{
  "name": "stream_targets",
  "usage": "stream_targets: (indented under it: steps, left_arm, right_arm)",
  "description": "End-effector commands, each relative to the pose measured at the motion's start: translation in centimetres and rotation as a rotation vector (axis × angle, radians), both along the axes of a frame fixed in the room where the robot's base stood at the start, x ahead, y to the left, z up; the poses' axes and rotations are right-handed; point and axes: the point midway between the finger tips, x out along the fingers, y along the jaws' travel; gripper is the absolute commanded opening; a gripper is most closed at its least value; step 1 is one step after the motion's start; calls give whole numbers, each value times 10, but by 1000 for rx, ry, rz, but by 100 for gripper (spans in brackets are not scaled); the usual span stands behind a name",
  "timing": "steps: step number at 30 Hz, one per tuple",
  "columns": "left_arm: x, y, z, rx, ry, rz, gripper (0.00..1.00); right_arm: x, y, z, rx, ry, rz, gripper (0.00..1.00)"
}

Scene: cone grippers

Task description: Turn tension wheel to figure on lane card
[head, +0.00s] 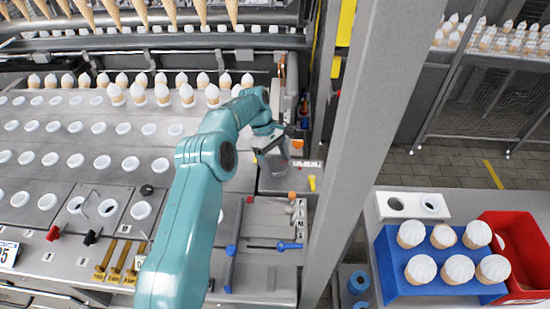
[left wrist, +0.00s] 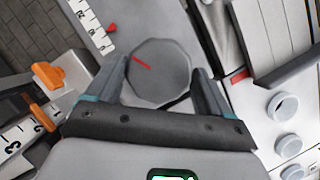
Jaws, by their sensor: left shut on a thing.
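The tension wheel (left wrist: 158,88) is a grey many-sided knob with a red pointer line, seen in the left wrist view. The line lies toward the wheel's upper left in that picture. My left gripper (left wrist: 165,78) is shut on the wheel, with one finger on each side of it. In the head view my left gripper (head: 271,153) is over the machine's right end and mostly hides the wheel. A white card (head: 7,254) at the left edge shows the figure 25, partly cut off. My right gripper is in neither view.
A white scale strip (left wrist: 87,17), an orange knob (left wrist: 47,75) and a numbered strip (left wrist: 22,135) lie near the wheel. A grey post (head: 350,150) stands right of my arm. A blue tray (head: 395,285) of filled cones and a red bin (head: 526,262) are farther right.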

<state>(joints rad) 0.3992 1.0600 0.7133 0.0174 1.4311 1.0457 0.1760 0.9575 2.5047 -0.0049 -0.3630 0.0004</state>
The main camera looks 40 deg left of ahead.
Motion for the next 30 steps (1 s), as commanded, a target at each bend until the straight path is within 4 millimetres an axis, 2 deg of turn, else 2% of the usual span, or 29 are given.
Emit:
stream_targets:
  steps: [12,30]
  left_arm:
    - [2,0,3,2,-6,-197,51]
    - [2,0,2,2,-5,-229,51]
  right_arm:
    - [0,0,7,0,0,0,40]
    - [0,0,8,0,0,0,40]
